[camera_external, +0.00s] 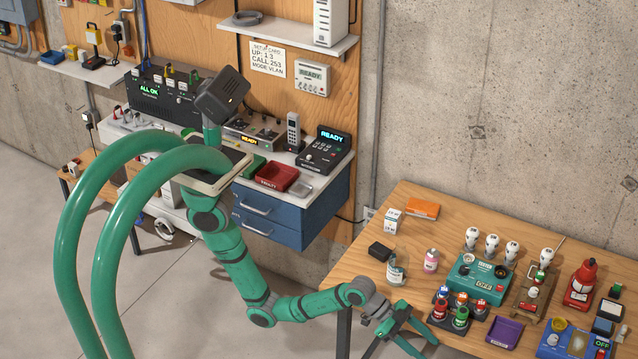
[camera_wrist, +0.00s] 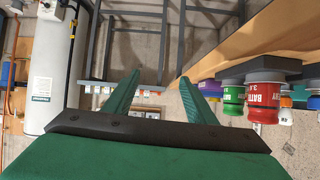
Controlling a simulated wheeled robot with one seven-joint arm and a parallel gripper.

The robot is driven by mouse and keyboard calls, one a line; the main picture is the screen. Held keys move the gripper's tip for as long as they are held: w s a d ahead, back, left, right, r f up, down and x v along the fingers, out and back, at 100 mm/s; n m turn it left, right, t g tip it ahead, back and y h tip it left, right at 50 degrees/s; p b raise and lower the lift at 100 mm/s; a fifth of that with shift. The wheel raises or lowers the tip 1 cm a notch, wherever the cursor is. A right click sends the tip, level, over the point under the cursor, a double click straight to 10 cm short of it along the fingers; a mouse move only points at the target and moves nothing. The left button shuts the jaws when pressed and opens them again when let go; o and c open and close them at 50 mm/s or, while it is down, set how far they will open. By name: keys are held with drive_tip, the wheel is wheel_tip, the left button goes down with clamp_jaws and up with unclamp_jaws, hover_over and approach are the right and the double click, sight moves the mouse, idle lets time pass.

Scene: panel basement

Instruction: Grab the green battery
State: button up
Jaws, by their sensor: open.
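The green battery (camera_external: 461,317) stands in a dark rack (camera_external: 480,325) near the front edge of the wooden table, among several red, orange and blue-topped batteries. In the wrist view the green battery (camera_wrist: 233,97) is right of my fingers, beside a larger red battery (camera_wrist: 265,98). My gripper (camera_external: 404,344) is at the table's front left edge, left of the rack and apart from the battery. Its fingers are spread in the wrist view (camera_wrist: 158,80), with nothing between them.
A teal tester (camera_external: 475,278) stands behind the rack, and a purple tray (camera_external: 505,332) lies right of it. A clear bottle (camera_external: 396,270) and pink bottle (camera_external: 431,261) stand behind my gripper. The table's left front area is bare.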

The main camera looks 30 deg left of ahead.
drive_tip(key=n+t+h, duration=0.1)
drive_tip(key=n, duration=0.1)
approach(463, 310)
drive_tip(key=s+d, duration=0.1)
drive_tip(key=s, duration=0.4)
drive_tip(key=shift+t, duration=0.5)
drive_tip(key=w, duration=0.2)
drive_tip(key=w+a+f, duration=0.1)
drive_tip(key=w, duration=0.1)
drive_tip(key=shift+a, duration=0.15)
drive_tip(key=x, duration=0.5)
drive_tip(key=shift+w, duration=0.15)
drive_tip(key=shift+x, duration=2.65)
drive_tip(key=shift+r, duration=0.1)
drive_tip(key=c, duration=1.2)
